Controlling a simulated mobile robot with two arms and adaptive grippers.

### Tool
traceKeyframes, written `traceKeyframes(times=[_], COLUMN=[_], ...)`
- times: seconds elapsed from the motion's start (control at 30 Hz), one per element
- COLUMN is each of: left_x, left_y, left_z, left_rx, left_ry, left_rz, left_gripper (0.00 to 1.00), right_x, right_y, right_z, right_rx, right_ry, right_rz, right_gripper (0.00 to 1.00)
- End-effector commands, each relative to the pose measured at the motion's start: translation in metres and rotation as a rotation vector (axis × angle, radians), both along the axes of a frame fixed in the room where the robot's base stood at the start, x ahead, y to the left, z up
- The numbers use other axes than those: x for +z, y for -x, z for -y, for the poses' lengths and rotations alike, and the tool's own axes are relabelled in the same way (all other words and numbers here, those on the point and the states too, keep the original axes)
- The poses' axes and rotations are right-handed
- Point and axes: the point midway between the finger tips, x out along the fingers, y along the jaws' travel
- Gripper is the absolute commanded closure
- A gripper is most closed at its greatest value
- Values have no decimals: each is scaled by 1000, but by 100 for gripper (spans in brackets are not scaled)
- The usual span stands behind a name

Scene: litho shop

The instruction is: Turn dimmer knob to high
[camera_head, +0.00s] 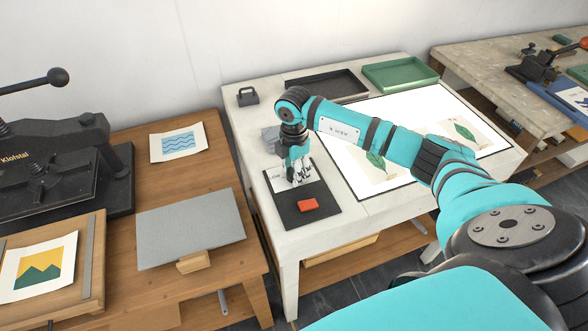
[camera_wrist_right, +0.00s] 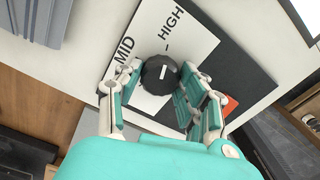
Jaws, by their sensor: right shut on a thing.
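The black dimmer knob (camera_wrist_right: 158,75) sits on a white dial plate (camera_wrist_right: 195,38) marked MID and HIGH in the right wrist view. Its white pointer line points up in that view, toward the tick by HIGH. My right gripper (camera_wrist_right: 160,84) is around the knob, with fingers on both sides, shut on it. In the head view my right gripper (camera_head: 296,172) points down over the dark control panel (camera_head: 318,217) and mostly hides the knob. A red button (camera_head: 308,205) is on the panel. My left gripper is not in view.
The panel lies on a pale table with a bright light surface (camera_head: 405,113) holding leaf prints. A black tray (camera_head: 325,85) and a green tray (camera_head: 400,73) stand behind. A wooden table with a grey plate (camera_head: 190,228) and a press (camera_head: 60,160) is at left.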

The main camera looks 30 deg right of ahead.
Motion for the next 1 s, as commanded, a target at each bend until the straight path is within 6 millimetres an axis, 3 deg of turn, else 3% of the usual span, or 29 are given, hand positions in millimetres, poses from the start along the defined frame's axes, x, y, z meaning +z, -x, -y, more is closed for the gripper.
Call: traceKeyframes(times=[0.43,0.47,0.63,1.0], left_x=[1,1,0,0], left_y=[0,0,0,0], left_z=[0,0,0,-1], left_rx=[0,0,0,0], left_ry=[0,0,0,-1], left_rz=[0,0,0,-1], left_gripper=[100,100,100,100], right_x=[2,2,1,8], right_y=[-2,-2,-1,-1], right_z=[1,1,1,0], right_rx=[-14,-14,-13,-11], right_ry=[1,0,0,0], right_rz=[6,6,4,3], right_gripper=[93,60,37,37])
